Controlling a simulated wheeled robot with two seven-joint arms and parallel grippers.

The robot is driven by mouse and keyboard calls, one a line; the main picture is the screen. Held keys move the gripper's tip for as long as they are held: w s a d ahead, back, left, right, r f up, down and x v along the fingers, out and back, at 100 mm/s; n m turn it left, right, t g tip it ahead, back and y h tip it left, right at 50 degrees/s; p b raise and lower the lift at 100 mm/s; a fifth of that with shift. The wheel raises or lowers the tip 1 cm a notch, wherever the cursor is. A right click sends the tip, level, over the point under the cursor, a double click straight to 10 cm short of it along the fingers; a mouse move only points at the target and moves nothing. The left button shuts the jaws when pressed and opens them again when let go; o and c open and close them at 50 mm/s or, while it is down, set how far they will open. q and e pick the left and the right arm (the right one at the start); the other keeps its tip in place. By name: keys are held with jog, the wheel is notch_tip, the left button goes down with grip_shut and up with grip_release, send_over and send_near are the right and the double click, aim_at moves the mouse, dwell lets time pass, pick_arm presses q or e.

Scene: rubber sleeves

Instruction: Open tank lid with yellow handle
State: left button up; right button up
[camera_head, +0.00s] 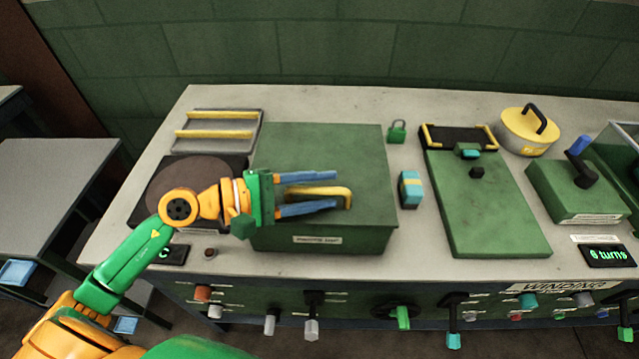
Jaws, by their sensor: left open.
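The green tank (330,240) stands on the grey bench with its flat green lid (330,148) lying closed on top. The yellow handle (347,194) is a bar near the lid's front edge. My left gripper (334,191) is open, its two blue fingers pointing right over the lid. One finger shows behind the handle and one in front of it. I cannot tell whether the fingers touch the handle. The handle's left end is hidden by the gripper. My right gripper is not in view.
A round dark plate (188,178) and a tray with yellow bars (217,133) are left of the tank. Knobs and levers line the bench front.

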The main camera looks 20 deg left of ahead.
pick_arm(q)
grip_shut()
dwell(1.4)
